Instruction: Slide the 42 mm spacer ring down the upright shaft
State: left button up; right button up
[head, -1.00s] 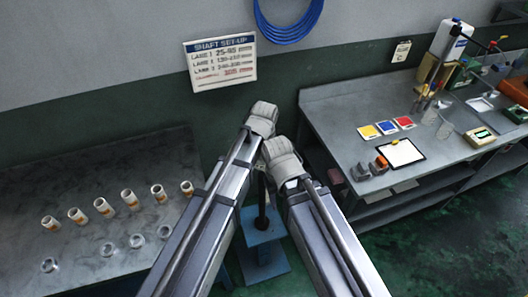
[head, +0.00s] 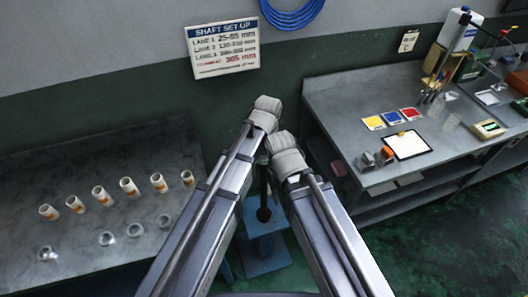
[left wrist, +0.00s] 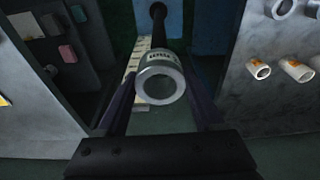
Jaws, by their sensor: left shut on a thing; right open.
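A pale grey spacer ring (left wrist: 160,66) with dark printed marks is held between the fingers of my left gripper (left wrist: 160,100) in the left wrist view. The dark shaft (left wrist: 158,32) runs behind the ring from the blue stand (left wrist: 175,15); I cannot tell whether the ring is around it. In the head view the shaft (head: 263,200) stands upright on its blue stand (head: 262,240), below and between my arms. My left gripper (head: 266,112) is above it, with fingers and ring hidden. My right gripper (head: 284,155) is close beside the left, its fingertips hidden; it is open.
Several white tubes with orange bands (head: 102,200) and several clear or silvery rings (head: 107,239) are on the left table (head: 110,160). The right bench (head: 340,105) holds coloured cards, a clipboard (head: 404,145) and tools. A set-up sign (head: 224,48) hangs behind.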

pick_arm(q)
jog(key=shift+f+b, duration=2.65)
jog(key=shift+f, duration=0.25)
pick_arm(e)
jog(key=shift+f, duration=2.9)
pick_arm(q)
jog(key=o, duration=1.5)
jog(key=shift+o, duration=0.2)
jog(key=shift+r, duration=0.15)
pick_arm(e)
jog(key=shift+r, duration=0.15)
